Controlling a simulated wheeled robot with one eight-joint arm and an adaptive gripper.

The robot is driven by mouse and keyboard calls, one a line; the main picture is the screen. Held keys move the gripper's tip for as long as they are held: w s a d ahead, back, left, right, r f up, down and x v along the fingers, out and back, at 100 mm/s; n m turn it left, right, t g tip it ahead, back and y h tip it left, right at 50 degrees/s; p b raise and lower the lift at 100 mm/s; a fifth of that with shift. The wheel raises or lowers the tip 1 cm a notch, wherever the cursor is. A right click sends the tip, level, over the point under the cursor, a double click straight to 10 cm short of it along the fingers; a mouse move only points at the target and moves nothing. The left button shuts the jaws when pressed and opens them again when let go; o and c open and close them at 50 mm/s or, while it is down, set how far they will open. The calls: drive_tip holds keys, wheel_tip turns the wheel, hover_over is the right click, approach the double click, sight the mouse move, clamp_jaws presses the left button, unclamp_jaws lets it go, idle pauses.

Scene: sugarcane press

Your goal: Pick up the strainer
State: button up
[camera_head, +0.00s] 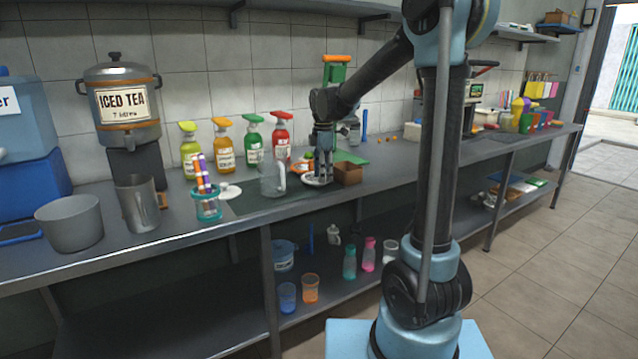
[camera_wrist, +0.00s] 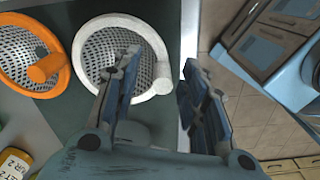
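A white-rimmed strainer with a perforated metal bowl (camera_wrist: 93,35) lies in the upper middle of the wrist view. Its short white handle (camera_wrist: 160,87) shows between my gripper's fingers. An orange-rimmed strainer (camera_wrist: 66,78) lies beside it on the left. My gripper (camera_wrist: 162,60) is open, and its left finger covers part of the white strainer. In the head view my gripper (camera_head: 322,170) points down at the counter, over the white strainer (camera_head: 314,182). I cannot tell whether the fingers touch it.
A clear jug (camera_head: 271,180) stands left of my gripper, and a brown box (camera_head: 348,173) stands close on its right. Several spray bottles (camera_head: 281,136) stand behind along the wall. The counter's front edge (camera_head: 240,228) is near.

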drive_tip(key=shift+f, duration=0.35)
drive_tip(key=shift+c, duration=0.4)
clamp_jaws()
